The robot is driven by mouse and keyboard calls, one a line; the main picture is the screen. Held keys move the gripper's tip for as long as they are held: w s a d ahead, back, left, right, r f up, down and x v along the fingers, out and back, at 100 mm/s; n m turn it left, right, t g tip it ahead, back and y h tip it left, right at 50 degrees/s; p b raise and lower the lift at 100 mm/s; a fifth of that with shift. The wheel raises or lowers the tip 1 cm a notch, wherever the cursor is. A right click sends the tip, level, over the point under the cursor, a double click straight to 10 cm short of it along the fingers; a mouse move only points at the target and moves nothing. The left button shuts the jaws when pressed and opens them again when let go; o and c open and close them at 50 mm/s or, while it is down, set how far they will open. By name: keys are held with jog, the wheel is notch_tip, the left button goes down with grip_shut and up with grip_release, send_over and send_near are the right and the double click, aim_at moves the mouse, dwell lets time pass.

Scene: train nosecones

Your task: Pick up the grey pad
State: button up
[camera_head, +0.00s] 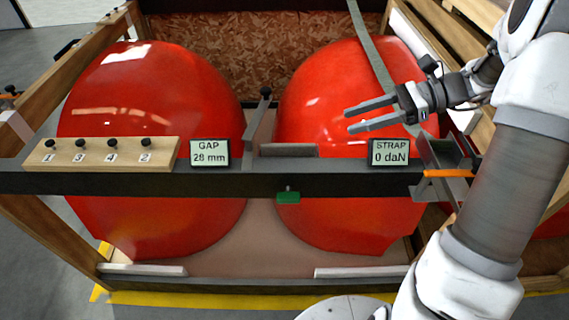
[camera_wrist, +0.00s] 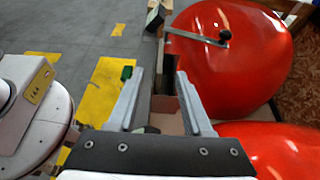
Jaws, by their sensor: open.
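A flat grey pad (camera_head: 289,150) lies along the top of the dark crossbeam (camera_head: 330,184), between the two small displays in the head view. My gripper (camera_head: 349,120) is open and empty. It is up and to the right of the pad in the head view, in front of the right red nosecone and apart from the pad. In the wrist view my two fingers (camera_wrist: 159,72) are spread either side of the dark beam. I cannot clearly tell the pad from the beam there.
Two red nosecones (camera_head: 150,130) (camera_head: 320,90) stand in a wooden crate. A black-knobbed lever (camera_head: 258,115) rises between them, left of the pad. The GAP display (camera_head: 209,153) and STRAP display (camera_head: 389,152) flank the pad. A green tab (camera_head: 288,196) hangs below the beam.

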jog(key=b, duration=0.3)
send_near(283, 144)
jog(key=x, duration=0.5)
jog(key=shift+a+r, duration=0.2)
jog(key=b+x, duration=0.1)
jog(key=x, duration=0.4)
jog(key=shift+f+b, duration=0.3)
jog(key=shift+b, duration=0.05)
grip_shut()
dwell(0.6)
